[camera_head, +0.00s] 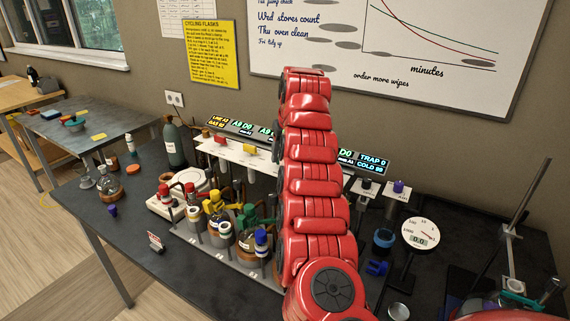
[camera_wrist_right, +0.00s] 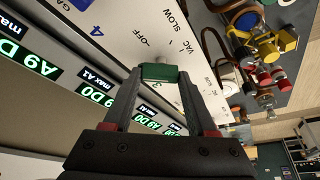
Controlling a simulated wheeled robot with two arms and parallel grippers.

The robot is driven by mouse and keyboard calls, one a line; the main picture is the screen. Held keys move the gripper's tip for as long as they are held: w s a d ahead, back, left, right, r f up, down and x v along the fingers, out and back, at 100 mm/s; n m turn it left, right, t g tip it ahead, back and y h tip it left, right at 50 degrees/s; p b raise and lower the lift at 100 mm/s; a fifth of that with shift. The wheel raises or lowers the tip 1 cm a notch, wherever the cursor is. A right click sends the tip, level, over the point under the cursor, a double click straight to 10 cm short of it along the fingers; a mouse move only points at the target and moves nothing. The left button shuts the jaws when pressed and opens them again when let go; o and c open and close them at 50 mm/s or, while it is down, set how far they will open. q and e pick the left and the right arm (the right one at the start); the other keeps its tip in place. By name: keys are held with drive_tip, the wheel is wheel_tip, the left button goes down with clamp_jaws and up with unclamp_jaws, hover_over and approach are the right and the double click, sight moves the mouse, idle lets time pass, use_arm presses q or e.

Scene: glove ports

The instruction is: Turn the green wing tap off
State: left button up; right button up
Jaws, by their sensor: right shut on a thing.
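The panel is printed OFF, SLOW, VAC and GAS around the taps. I cannot tell exactly which mark the green tap points to. In the head view my red arm hides this tap and the right gripper. My left gripper is in neither view.
A blue tap (camera_wrist_right: 82,4) is close by on the panel. In the head view, red (camera_head: 220,139) and yellow (camera_head: 249,152) taps are left of my arm. Several flasks with coloured clips (camera_head: 218,207) stand below. A round dial gauge (camera_head: 421,233) stands to the right.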

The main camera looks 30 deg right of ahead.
drive_tip(key=shift+a+m+h, duration=0.1)
drive_tip(key=shift+m+h, duration=0.2)
drive_tip(key=shift+m, duration=0.6)
drive_tip(key=m+h+p, duration=0.1)
drive_tip(key=m, duration=0.1)
drive_tip(key=shift+a+m+g, duration=0.1)
drive_tip(key=shift+m+g, duration=0.3)
drive_tip(key=m+p, duration=0.2)
drive_tip(key=p, duration=0.1)
drive_tip(key=m+g+h+p, duration=0.1)
drive_tip(key=shift+w+r+m+p, duration=0.1)
drive_tip(key=shift+r+m+p, duration=0.15)
drive_tip(key=shift+m+p, duration=0.15)
drive_tip(key=shift+f+m+g+p, duration=0.3)
drive_tip(key=shift+m+p, duration=0.5)
drive_tip(key=shift+p, duration=0.2)
drive_tip(key=o, duration=1.4)
drive_tip(key=shift+c, duration=0.2)
